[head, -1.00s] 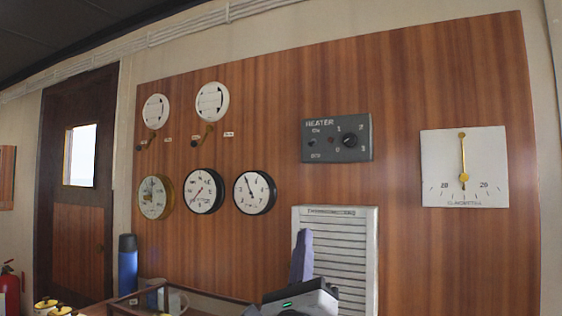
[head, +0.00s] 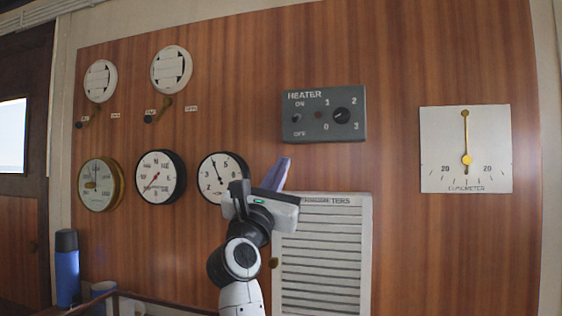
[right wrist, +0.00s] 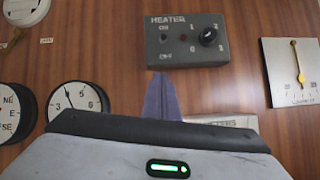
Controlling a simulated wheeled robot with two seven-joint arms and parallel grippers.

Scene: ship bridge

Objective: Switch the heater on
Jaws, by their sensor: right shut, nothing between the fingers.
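The grey heater panel (head: 308,132) is on the wood wall, slightly right of centre in the head view. It has a small toggle switch (head: 296,118) between ON and OFF, a dark reddish lamp (head: 318,115) and a black knob (head: 342,115) marked 0 to 3. I cannot tell the toggle's position. My right gripper (head: 280,168) is shut and empty, below and left of the panel, apart from it. In the right wrist view its purple fingers (right wrist: 162,96) point up towards the panel (right wrist: 187,55), below the toggle (right wrist: 164,38). My left gripper is out of view.
A white louvred panel (head: 322,255) is below the heater panel. Round gauges (head: 160,176) line the wall at left. A white clinometer (head: 466,150) hangs at right. A blue flask (head: 67,270) stands at lower left. The wall around the heater panel is clear.

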